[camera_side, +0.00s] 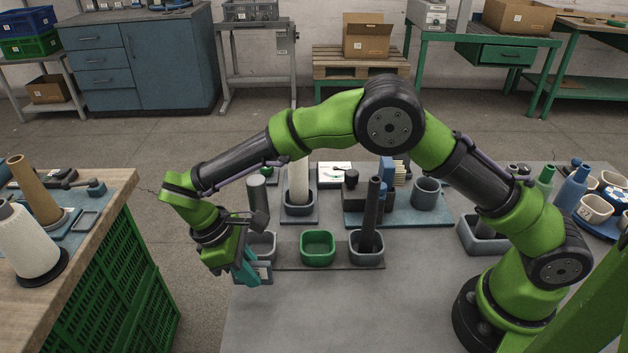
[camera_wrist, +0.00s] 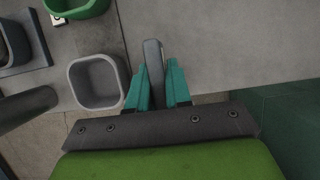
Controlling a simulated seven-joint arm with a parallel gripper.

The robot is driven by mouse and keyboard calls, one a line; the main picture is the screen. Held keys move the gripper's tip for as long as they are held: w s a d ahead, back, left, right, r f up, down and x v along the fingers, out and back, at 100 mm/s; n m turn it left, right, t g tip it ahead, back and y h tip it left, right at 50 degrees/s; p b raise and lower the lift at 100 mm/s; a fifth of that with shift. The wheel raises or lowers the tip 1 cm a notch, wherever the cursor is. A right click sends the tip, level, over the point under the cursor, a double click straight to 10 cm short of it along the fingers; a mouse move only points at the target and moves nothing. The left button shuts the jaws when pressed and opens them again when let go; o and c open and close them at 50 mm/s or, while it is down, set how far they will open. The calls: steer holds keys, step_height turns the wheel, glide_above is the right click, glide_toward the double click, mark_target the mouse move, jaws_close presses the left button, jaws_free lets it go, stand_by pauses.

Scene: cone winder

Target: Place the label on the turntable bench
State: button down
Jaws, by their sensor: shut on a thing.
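My gripper (camera_wrist: 152,90) points down at the front left of the grey table, and its teal fingers are shut on a slim grey piece (camera_wrist: 153,55), seen edge-on in the wrist view. I take this piece for the label; its face is not visible there. In the side view my gripper (camera_side: 250,273) is beside a small grey piece with a pale face (camera_side: 263,272), partly hidden by the fingers. Which surface is the turntable bench is not certain. A wooden bench (camera_side: 112,190) at the left carries a white cone (camera_side: 25,240) on a black disc.
A light grey cup (camera_wrist: 72,85) is close left of my fingers. A green cup (camera_side: 318,247) and a grey cup holding a dark rod (camera_side: 372,215) stand in a row to the right. A floor gap separates the wooden bench from the grey table (camera_side: 300,315), whose front is clear.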

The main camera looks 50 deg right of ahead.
steer(key=shift+f, duration=1.15)
steer(key=shift+f, duration=0.15)
steer(key=c, duration=1.1)
jaws_free()
steer(key=shift+o, duration=0.2)
